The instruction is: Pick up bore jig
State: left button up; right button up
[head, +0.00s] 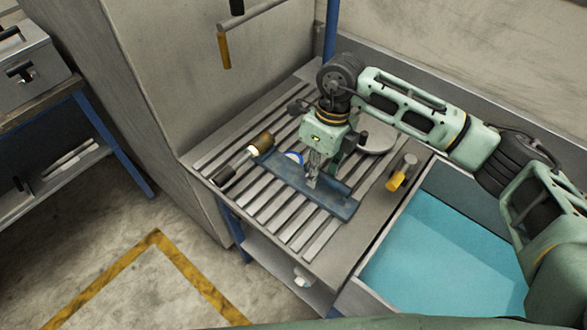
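A long blue tray-like piece (338,203) lies diagonally on the slatted table top (268,212). I cannot tell for sure which thing is the bore jig. My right gripper (312,176) points down over the middle of the blue piece, its fingertips at or just above it. A small grey metal part seems to be at the fingertips, but it blends with the fingers. Whether the fingers are closed on it is unclear. My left gripper is not in view.
A brown-ended cylindrical tool (262,143) lies left of the gripper, with a blue-and-white round thing (293,157) beside it. A yellow-and-grey piece (397,181) stands at right. A round grey disc (376,137) is behind. A turquoise-bottomed bin (440,255) adjoins the table.

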grip_shut()
jog(key=shift+w+r, duration=0.1)
jog(key=shift+w, duration=0.05)
jog(key=shift+r, duration=0.15)
